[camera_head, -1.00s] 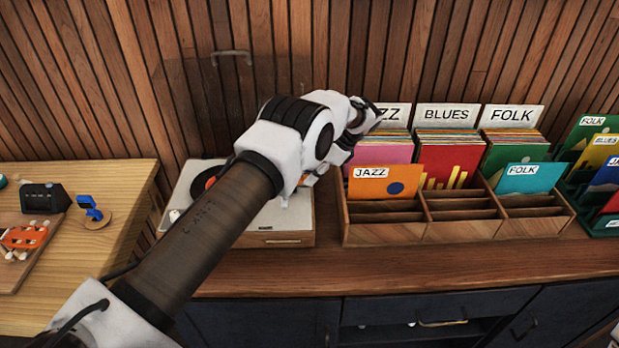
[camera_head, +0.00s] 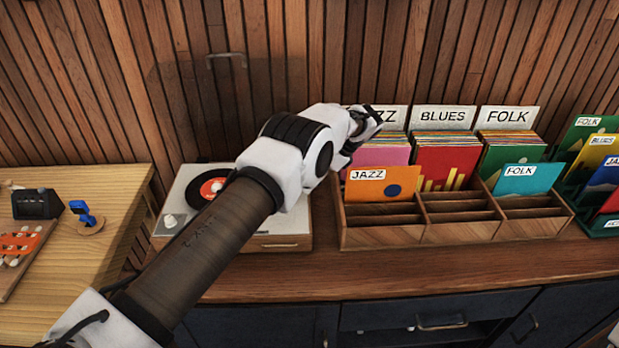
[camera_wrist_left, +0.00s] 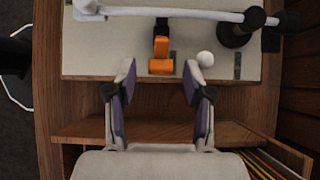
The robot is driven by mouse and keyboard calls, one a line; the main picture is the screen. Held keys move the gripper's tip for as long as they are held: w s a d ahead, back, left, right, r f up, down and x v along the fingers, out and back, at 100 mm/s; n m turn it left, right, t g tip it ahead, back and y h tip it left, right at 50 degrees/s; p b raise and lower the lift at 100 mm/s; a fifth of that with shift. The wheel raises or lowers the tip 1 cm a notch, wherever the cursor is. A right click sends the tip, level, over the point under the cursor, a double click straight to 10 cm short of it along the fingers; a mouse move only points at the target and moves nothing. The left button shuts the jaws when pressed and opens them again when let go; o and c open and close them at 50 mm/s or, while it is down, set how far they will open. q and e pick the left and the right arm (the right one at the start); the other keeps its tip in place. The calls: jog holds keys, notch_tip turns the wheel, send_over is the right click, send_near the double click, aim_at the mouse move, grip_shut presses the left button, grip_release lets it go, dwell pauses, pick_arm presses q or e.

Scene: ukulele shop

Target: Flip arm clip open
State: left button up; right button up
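The record player (camera_head: 280,240) stands on the counter with a black record with a red label (camera_head: 211,188) on it. My left arm crosses over its right part and hides it. In the left wrist view, the white tonearm (camera_wrist_left: 180,13) runs across the player's deck (camera_wrist_left: 105,50). An orange clip (camera_wrist_left: 161,66) with a dark stem sits at the tonearm, ahead of the gap between my fingers. My left gripper (camera_wrist_left: 160,73) is open and empty, its fingertips at the deck's edge on either side of the clip, apparently apart from it. In the head view its fingers (camera_head: 366,122) are partly hidden.
A wooden record bin (camera_head: 385,236) with Jazz, Blues and Folk sleeves stands just right of the player, close to my gripper. A green rack (camera_head: 600,225) is farther right. A light wood table (camera_head: 85,250) holds small items at left. The counter front is clear.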

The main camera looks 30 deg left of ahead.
pick_arm(q)
notch_tip(320, 180, up, 10)
dwell(0.4)
